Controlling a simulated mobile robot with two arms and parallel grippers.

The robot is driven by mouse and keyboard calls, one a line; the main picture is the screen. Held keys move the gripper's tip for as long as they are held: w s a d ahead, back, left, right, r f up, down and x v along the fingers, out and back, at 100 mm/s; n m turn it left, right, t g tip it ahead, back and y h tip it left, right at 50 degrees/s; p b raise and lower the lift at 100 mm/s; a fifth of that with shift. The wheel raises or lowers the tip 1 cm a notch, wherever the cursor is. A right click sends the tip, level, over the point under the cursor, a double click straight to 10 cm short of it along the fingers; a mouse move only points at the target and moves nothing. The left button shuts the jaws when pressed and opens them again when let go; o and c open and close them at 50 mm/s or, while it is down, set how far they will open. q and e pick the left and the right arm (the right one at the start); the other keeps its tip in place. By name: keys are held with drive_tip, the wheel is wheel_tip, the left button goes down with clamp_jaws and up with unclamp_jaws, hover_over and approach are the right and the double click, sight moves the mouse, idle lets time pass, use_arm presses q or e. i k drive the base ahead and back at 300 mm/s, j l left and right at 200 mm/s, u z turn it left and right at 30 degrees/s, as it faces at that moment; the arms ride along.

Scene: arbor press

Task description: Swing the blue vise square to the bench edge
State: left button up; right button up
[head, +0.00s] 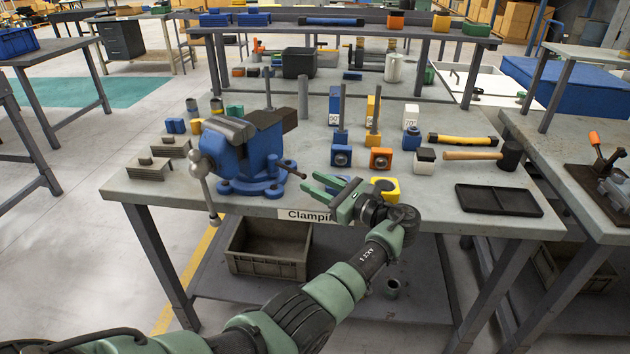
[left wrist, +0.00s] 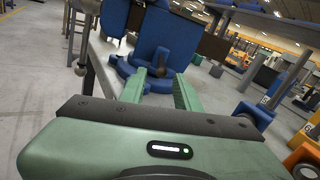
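The blue vise (head: 232,158) stands on its round base (head: 262,186) at the front left of the bench. Its body is turned at an angle to the bench's front edge (head: 240,207). Its front screw and bar handle (head: 204,186) hang over that edge. A short dark lever (head: 293,169) sticks out at the right of its base. My left gripper (head: 310,181) is open and empty, its fingers pointing left, just right of the base and lever. In the left wrist view the open fingers (left wrist: 160,78) face the blue vise base (left wrist: 135,72), seemingly without touching. My right gripper is out of view.
Dark stepped blocks (head: 150,167) lie left of the vise. Blue and orange blocks with upright rods (head: 341,155), a yellow block (head: 387,188), a mallet (head: 470,155) and a black tray (head: 498,200) are to the right. A grey crate (head: 268,250) sits on the shelf below.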

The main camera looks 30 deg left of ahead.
sight(262, 130)
drive_tip(key=l+u, duration=0.15)
drive_tip(key=u, duration=0.5)
drive_tip(key=j+u, duration=0.15)
drive_tip(key=u, duration=0.45)
